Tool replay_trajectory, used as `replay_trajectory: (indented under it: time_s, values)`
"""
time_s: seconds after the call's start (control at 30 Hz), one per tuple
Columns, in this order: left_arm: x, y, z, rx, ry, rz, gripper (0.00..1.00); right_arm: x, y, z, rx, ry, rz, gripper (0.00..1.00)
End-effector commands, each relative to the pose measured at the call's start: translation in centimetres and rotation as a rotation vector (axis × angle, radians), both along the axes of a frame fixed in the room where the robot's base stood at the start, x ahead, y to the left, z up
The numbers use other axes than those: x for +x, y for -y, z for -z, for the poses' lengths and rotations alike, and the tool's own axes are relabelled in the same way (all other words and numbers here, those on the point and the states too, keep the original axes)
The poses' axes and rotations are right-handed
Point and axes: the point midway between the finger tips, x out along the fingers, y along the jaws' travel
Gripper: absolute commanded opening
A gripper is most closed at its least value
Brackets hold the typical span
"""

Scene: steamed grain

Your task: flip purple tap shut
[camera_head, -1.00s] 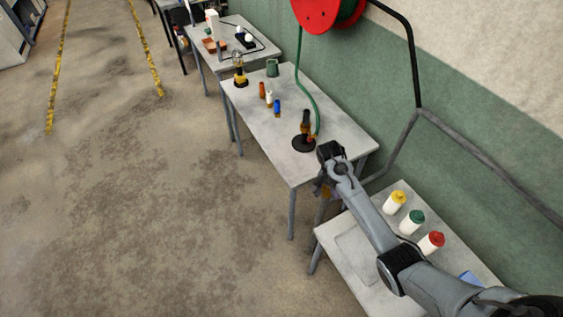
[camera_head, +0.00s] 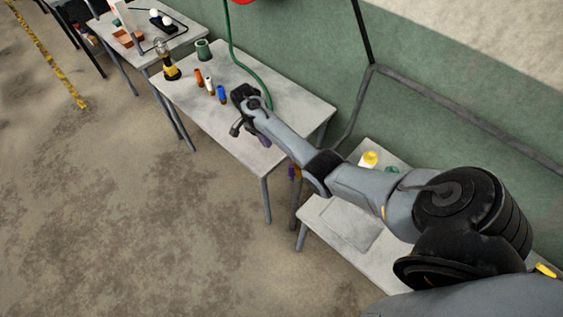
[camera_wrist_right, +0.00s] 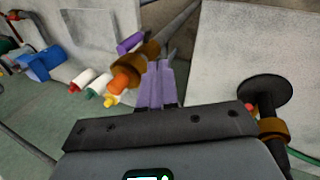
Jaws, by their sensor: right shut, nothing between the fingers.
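The tap shows in the right wrist view as a brass-brown body (camera_wrist_right: 150,50) with an orange end and a purple handle (camera_wrist_right: 130,43). In the head view, its purple handle (camera_head: 291,172) shows small beside the middle table's near end, partly behind my forearm. My right gripper (camera_wrist_right: 160,64) has purple fingers, shut together and empty. In the wrist view the fingertips overlap the tap's body, to the right of the handle; I cannot tell whether they touch it. In the head view the right gripper (camera_head: 264,141) hangs over the middle table's near end. My left gripper is not in view.
The middle table (camera_head: 285,100) carries several small bottles and a green hose (camera_head: 240,60). A black disc-shaped stand (camera_wrist_right: 264,90) is right of the fingers in the wrist view. A nearer table (camera_head: 325,215) holds capped bottles, including a yellow-capped one (camera_head: 369,159).

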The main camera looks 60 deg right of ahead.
Motion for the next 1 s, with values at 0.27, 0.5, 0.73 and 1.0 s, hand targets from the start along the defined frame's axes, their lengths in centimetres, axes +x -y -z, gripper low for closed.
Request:
replay_trajectory:
  time_s: [0.27, 0.5, 0.73, 1.0]
  values:
    - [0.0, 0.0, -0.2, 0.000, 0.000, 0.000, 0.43, -0.5, -0.1, 1.3, 0.000, -0.001, -0.001, 0.00]
    - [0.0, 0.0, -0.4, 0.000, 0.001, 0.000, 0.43, -2.1, -0.2, 4.9, 0.001, -0.003, -0.001, 0.00]
    - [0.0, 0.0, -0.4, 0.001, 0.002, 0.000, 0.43, -3.6, -0.2, 9.0, 0.001, -0.002, 0.000, 0.00]
    - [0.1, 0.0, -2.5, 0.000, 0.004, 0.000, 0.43, -6.6, -0.3, 9.1, 0.000, 0.000, -0.002, 0.00]
